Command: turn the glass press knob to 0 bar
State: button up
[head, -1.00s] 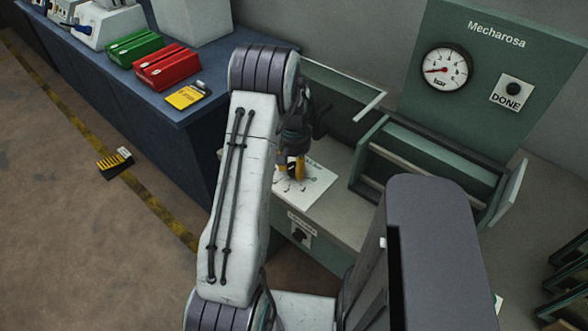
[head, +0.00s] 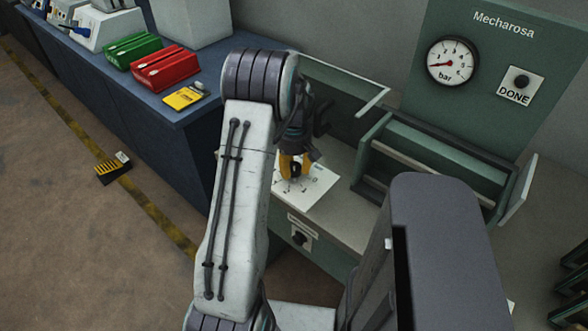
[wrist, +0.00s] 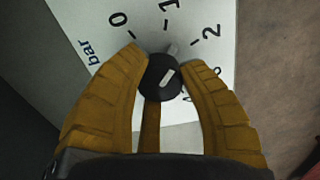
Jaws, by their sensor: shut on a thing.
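The black glass press knob (wrist: 163,80) sits in the middle of the wrist view, with a white line on its top. A small grey tab at its far edge points between the 1 and the 2. The white dial plate (wrist: 95,22) around it shows "bar", 0, 1 and 2; the lower marks are partly hidden by a finger. The yellow fingers of my gripper (wrist: 164,84) are shut on the knob from both sides. In the head view my gripper (head: 296,168) is over the white dial plate (head: 318,187) on the bench, and the knob is mostly hidden.
A round pressure gauge (head: 453,61) on the green panel has its red needle pointing left. A DONE button (head: 521,82) is beside it. A green frame press part (head: 440,157) stands right of my gripper. A second small knob (head: 299,238) is on the bench front.

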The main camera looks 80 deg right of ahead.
jog(key=n, duration=0.3)
jog(key=n+b, duration=0.1)
jog(key=n, duration=0.3)
jog(key=shift+a+f, duration=0.1)
jog(key=shift+f, duration=0.1)
jog(key=n+b, duration=0.1)
jog(key=n, duration=0.5)
jog(key=shift+n, duration=0.4)
jog(key=o, duration=1.2)
jog(key=shift+r, duration=0.15)
